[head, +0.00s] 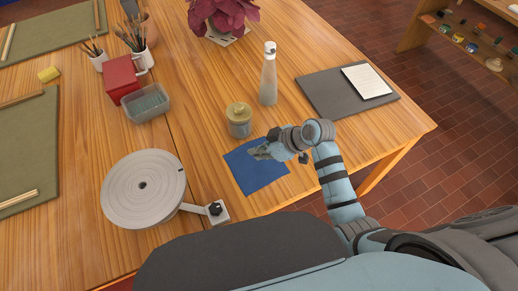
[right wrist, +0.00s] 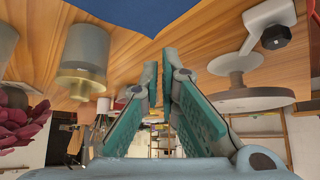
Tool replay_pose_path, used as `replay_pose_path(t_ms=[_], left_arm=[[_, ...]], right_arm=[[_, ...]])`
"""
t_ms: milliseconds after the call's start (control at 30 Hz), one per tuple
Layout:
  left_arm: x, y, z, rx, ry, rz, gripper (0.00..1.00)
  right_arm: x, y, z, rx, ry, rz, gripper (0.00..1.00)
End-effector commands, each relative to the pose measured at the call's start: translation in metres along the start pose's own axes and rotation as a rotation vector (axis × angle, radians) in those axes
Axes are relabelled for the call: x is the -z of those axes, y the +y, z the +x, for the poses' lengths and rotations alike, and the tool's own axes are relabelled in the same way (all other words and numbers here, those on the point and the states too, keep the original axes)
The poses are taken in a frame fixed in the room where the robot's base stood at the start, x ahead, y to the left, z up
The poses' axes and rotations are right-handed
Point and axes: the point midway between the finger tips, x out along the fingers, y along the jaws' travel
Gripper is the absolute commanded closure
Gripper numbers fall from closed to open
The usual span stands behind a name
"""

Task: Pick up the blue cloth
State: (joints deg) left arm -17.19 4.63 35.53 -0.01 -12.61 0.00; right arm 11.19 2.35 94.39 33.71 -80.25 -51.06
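The blue cloth (head: 252,177) lies flat on the wooden table, in front of the lidded jar. It also shows at the top of the right wrist view (right wrist: 150,12). My right gripper (head: 256,152) is over the cloth's back part in the head view and hides some of it. In the right wrist view its fingers (right wrist: 160,68) stand close together with a narrow gap and nothing between them. The cloth shows beyond the fingertips, apart from them in that picture. My left gripper is not in view.
The lidded jar (head: 239,120) stands close behind the cloth, with a spray bottle (head: 268,82) farther back. A round grey wheel (head: 143,186) with a bracket (head: 217,211) is at left. A dark board (head: 325,95) with paper (head: 366,81) lies at right.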

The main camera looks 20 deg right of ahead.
Motion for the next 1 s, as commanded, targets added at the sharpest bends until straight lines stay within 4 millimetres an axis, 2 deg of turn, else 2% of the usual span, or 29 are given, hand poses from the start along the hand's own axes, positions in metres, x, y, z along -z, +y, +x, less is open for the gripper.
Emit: replay_pose_path(t_ms=[33, 300, 367, 667, 767, 867, 967, 1000], left_arm=[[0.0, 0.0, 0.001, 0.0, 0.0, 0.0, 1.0], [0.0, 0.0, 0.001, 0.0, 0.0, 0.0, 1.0], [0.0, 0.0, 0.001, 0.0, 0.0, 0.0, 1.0], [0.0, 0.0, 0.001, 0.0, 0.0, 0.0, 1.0], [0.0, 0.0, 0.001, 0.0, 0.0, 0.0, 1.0], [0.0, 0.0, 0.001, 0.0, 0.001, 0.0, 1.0], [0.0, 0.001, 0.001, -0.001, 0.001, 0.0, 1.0], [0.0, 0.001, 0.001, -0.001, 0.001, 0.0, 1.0]], right_arm=[[0.0, 0.0, 0.001, 0.0, 0.0, 0.0, 0.84], [0.0, 0.0, 0.0, 0.0, 0.001, 0.0, 0.41], [0.0, 0.0, 0.0, 0.0, 0.001, 0.0, 0.33], [-0.003, -0.001, 0.001, -0.003, -0.005, 0.008, 0.33], [-0.03, -0.009, 0.001, -0.026, -0.055, 0.078, 0.33], [-0.081, -0.025, -0.004, -0.089, -0.152, 0.22, 0.33], [-0.15, -0.046, -0.012, -0.19, -0.27, 0.407, 0.33], [-0.18, -0.054, -0.013, -0.234, -0.314, 0.48, 0.33]])
